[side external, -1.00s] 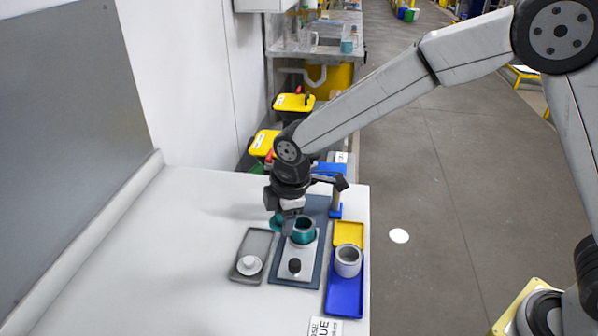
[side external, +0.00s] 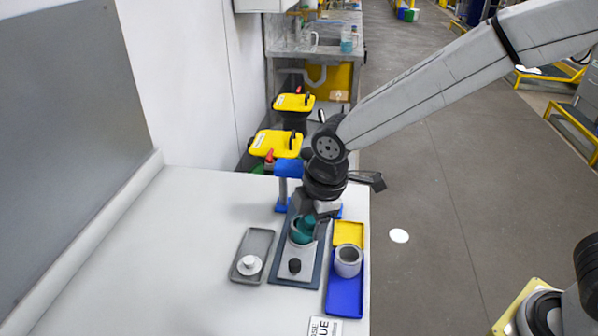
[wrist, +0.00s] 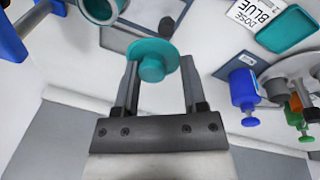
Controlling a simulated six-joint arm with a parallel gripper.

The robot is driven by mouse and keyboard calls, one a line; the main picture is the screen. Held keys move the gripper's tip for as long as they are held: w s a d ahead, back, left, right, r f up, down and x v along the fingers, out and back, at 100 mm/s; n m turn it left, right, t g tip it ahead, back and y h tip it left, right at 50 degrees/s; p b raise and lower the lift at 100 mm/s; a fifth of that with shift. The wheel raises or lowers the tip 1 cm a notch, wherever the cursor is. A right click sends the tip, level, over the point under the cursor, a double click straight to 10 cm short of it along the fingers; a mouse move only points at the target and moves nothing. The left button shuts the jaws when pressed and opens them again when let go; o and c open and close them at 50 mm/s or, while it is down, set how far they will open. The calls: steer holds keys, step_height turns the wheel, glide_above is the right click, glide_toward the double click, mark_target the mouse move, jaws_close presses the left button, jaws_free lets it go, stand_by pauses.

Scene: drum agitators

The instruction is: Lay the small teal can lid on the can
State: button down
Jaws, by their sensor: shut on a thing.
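The teal can lid (wrist: 152,52), a round disc with a short knob, is between the fingers of my gripper (wrist: 160,78) in the wrist view. My gripper is shut on it. In the side view the lid (side external: 306,224) hangs below my gripper (side external: 312,215), overlapping the top of the can. The open can (side external: 300,238) with a teal rim stands on the dark-bordered plate; its mouth (wrist: 101,8) shows at the upper left of the wrist view, apart from the lid there. Whether the lid touches the can cannot be told.
A black knob (side external: 294,266) stands on the plate in front of the can. A grey tray (side external: 242,275) with a white piece is at left; a blue tray (side external: 345,300) and grey cup (side external: 348,261) are at right. A blue stand (side external: 288,169) rises behind. The left table is clear.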

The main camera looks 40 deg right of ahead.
steer(key=shift+w, duration=0.15)
steer(key=w+d+m, duration=0.3)
steer(key=w, duration=0.5)
steer(key=shift+d+f+g, duration=0.3)
steer(key=shift+d, duration=0.1)
steer(key=shift+f, duration=0.15)
steer(key=shift+f, duration=2.85)
steer(key=shift+f, duration=0.3)
stand_by(0.4)
steer(key=shift+c, duration=0.3)
jaws_free()
steer(key=shift+o, duration=0.3)
